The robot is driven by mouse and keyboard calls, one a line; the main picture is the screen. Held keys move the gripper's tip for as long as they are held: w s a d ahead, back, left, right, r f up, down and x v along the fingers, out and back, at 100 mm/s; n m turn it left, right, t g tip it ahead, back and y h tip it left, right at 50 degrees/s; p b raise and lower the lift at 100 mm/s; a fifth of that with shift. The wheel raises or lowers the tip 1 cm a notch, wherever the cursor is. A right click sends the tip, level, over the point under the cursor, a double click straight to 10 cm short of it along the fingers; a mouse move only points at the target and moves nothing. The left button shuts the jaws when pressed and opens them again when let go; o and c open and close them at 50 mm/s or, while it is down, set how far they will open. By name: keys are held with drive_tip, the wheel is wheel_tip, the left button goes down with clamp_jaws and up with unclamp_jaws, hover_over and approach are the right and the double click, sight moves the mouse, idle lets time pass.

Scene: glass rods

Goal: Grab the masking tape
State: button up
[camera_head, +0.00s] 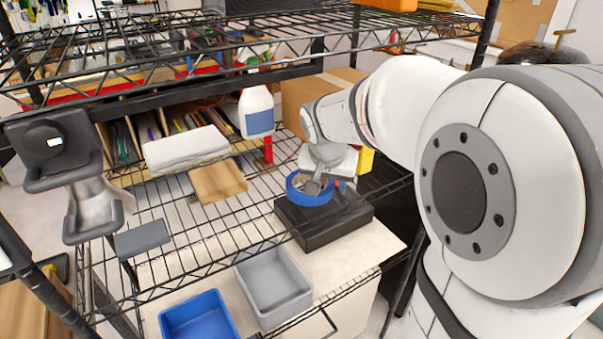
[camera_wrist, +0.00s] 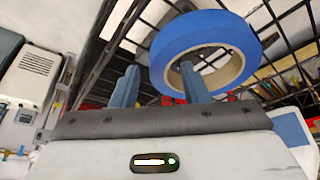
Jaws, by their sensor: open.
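The masking tape is a blue roll (camera_head: 306,200) with a tan core, lying flat on a black box (camera_head: 327,232) on the wire shelf. It also shows large in the wrist view, as a blue ring (camera_wrist: 205,29). My gripper (camera_head: 314,184) is down at the roll, with its fingertips at the ring's opening. In the wrist view my gripper (camera_wrist: 160,72) is open. One finger overlaps the ring's hole and the other stands outside the ring to the left. I cannot tell whether either finger touches the tape.
A white spray bottle (camera_head: 257,110) and a cardboard box (camera_head: 305,98) stand behind the roll. A grey bin (camera_head: 273,287) and a blue bin (camera_head: 199,318) sit in front. An upper wire shelf is overhead.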

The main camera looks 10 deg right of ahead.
drive_tip(key=shift+c, duration=0.3)
clamp_jaws()
drive_tip(key=shift+r, duration=0.15)
idle(0.3)
